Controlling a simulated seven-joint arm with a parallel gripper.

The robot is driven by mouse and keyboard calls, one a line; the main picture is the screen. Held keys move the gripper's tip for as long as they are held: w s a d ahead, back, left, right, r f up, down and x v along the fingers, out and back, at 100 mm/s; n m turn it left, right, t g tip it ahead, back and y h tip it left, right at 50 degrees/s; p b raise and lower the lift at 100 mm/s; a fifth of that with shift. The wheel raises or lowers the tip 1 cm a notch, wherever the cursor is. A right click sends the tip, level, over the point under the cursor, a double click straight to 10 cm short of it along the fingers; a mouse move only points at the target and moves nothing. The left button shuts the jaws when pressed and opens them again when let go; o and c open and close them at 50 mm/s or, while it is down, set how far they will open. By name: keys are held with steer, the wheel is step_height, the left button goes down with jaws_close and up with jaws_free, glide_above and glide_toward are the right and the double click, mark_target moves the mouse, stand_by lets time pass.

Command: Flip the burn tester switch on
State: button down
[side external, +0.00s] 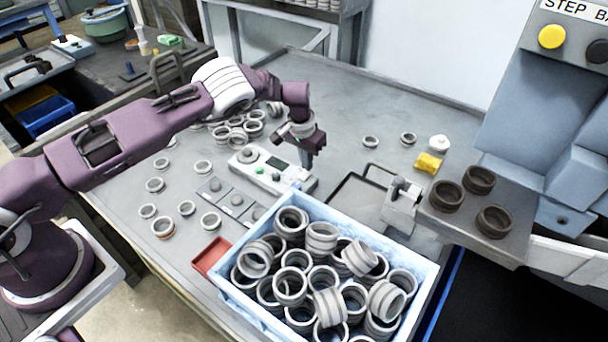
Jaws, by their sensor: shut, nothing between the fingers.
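A long white device with a small dark screen, a green button and a grey knob lies on the grey table; it looks like the burn tester (268,178). I cannot make out its switch clearly. My gripper (308,165) points down over the right end of this device, with its fingers together and nothing between them. The fingertips are close to the device's far right side. I cannot tell whether they touch it, and they hide a little of that end.
A light blue crate (228,288) full of grey rings stands in front of the device. A red tray (211,256) lies left of it. A metal fixture (400,205) is to the right. Loose rings (203,167) lie at left. The table's back middle is clear.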

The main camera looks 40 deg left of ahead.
steer(key=shift+f, duration=0.7)
steer(key=s+a+r+n+t+h, duration=0.1)
steer(key=s+r, duration=0.1)
steer(key=r, duration=1)
steer(key=s+r+n, duration=0.1)
steer(key=s+r, duration=0.2)
steer(key=r, duration=1)
steer(key=s+r+h, duration=0.1)
steer(key=s+r, duration=0.8)
steer(key=r, duration=0.2)
steer(key=s+d+r+t, duration=0.1)
steer(key=s+r, duration=0.2)
steer(key=s, duration=0.4)
steer(key=s+r, duration=0.3)
steer(key=s, duration=0.3)
steer(key=s+f+m+t+y, duration=0.1)
steer(key=s, duration=0.7)
steer(key=s+f+m+y, duration=0.1)
steer(key=s+f, duration=0.1)
steer(key=s, duration=0.6)
steer(key=shift+s+a+f+t, duration=0.2)
steer(key=shift+a+f+t, duration=0.1)
steer(key=shift+a+t, duration=0.15)
